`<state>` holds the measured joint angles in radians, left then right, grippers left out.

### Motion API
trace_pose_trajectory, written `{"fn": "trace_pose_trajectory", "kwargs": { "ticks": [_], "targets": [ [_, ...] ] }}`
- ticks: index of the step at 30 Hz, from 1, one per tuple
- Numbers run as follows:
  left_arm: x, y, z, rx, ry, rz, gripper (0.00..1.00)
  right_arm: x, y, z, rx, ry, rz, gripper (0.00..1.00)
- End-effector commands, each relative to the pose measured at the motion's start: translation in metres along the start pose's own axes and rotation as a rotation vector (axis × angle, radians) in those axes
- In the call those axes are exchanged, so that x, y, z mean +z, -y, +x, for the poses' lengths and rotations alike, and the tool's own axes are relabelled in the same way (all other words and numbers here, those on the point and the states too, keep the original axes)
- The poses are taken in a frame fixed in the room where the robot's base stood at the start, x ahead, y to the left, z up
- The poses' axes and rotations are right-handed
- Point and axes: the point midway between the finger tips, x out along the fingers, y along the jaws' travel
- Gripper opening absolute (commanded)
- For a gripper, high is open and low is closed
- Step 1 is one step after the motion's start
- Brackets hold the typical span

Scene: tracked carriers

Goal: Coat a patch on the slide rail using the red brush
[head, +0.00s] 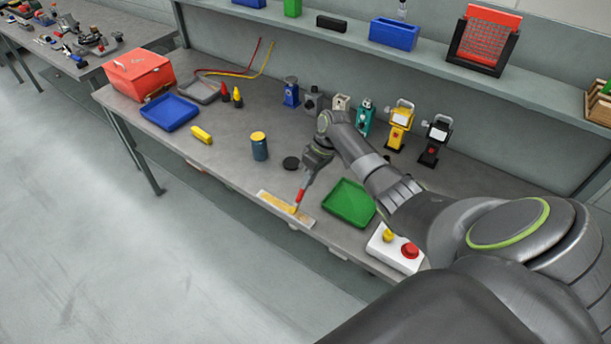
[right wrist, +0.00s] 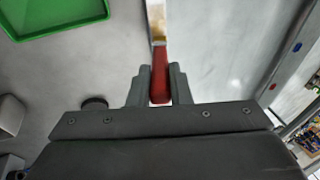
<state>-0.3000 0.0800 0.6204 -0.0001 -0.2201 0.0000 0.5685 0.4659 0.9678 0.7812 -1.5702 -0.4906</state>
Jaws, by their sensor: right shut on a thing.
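The slide rail (head: 304,218) is a pale flat bar at the bench's front edge, with an orange-yellow band along it. My right gripper (head: 305,180) is shut on the red brush (head: 301,193), whose handle shows between the fingers in the right wrist view (right wrist: 160,80). The brush points down, and its yellowish tip is at the rail, over the coloured band. I cannot tell whether the bristles press on it. The end of the rail also shows at the top of the right wrist view. My left gripper is not in view.
A blue jar with a yellow top (head: 260,150) and a black disc (head: 291,163) stand behind the rail. A green tray (head: 349,203) lies right of it, then a white box with a red button (head: 410,250). A blue tray (head: 169,112) and yellow block (head: 201,135) lie left.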

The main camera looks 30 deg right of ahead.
Motion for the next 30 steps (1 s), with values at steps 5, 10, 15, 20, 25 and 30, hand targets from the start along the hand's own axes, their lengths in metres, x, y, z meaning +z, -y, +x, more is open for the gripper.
{"fn": "trace_pose_trajectory", "kwargs": {
  "ticks": [5,10,15,20,25,30],
  "targets": [
    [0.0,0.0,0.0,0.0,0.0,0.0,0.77,0.015,-0.001,-0.002,0.0,0.001,0.0,0.0],
    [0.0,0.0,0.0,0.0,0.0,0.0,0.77,0.028,-0.001,-0.004,0.001,0.001,0.002,0.0],
    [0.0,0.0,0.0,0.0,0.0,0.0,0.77,0.032,0.0,-0.005,0.0,0.0,0.001,0.0],
    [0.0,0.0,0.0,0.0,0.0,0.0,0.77,0.043,-0.001,-0.006,0.0,0.001,0.001,0.0],
    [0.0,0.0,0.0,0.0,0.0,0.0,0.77,0.058,-0.001,-0.008,0.0,0.002,0.001,0.0],
    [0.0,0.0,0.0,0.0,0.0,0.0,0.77,0.064,-0.001,-0.009,0.0,0.001,0.001,0.0]
  ]
}}
